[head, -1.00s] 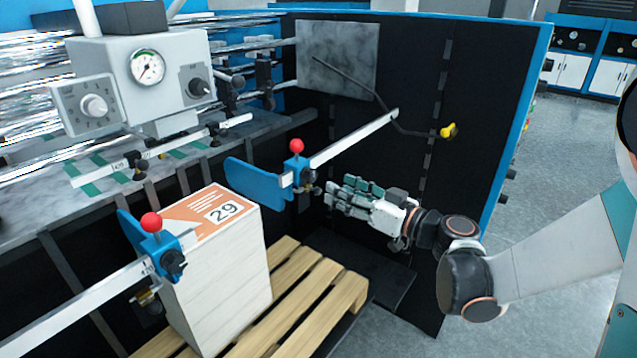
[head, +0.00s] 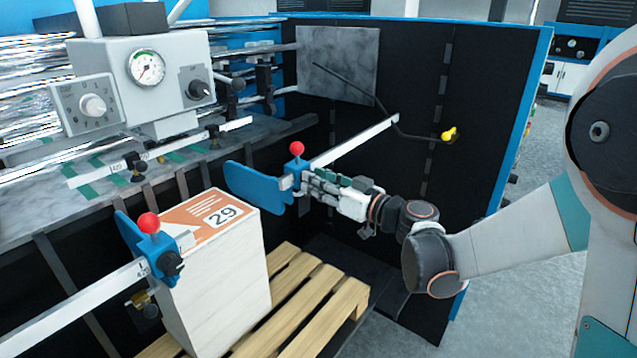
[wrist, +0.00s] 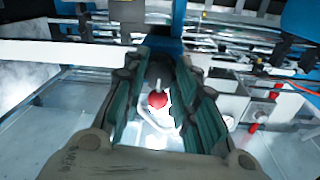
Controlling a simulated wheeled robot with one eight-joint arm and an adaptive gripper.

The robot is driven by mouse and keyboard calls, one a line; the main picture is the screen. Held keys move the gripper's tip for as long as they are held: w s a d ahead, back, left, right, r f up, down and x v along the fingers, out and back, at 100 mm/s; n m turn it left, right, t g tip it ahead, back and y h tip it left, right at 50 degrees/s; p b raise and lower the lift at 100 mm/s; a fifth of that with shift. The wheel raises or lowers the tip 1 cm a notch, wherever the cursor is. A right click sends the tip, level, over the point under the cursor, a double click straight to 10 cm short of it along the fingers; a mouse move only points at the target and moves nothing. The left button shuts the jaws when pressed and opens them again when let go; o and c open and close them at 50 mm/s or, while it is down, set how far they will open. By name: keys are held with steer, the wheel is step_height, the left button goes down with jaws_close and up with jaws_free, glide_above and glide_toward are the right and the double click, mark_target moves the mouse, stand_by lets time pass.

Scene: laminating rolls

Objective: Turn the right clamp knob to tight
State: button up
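The right clamp (head: 292,180) is a blue block with a red ball (head: 297,148) on top, on a pale horizontal bar (head: 355,140). A blue plate (head: 252,187) sits at its left. My gripper (head: 308,185) has its fingertips at the clamp's right side, covering the knob in the head view. In the wrist view the fingers (wrist: 163,85) are spread apart. A dark part, perhaps the knob, shows between their far ends, with blue behind it. A red ball (wrist: 158,99) shows in the gap. I cannot tell whether the fingers touch the knob.
The left clamp (head: 157,252), with its own red ball and black knob, stands beside a white stack (head: 215,285) labelled 29. A wooden pallet (head: 312,290) lies below. A grey control box (head: 140,75) with a gauge is at upper left. A black panel (head: 480,110) stands behind my gripper.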

jaws_close()
steer(key=shift+m, duration=0.4)
steer(key=shift+m+g+p, duration=0.6)
steer(key=shift+m, duration=7.6)
steer(key=o, duration=0.8)
jaws_free()
steer(key=shift+c, duration=0.2)
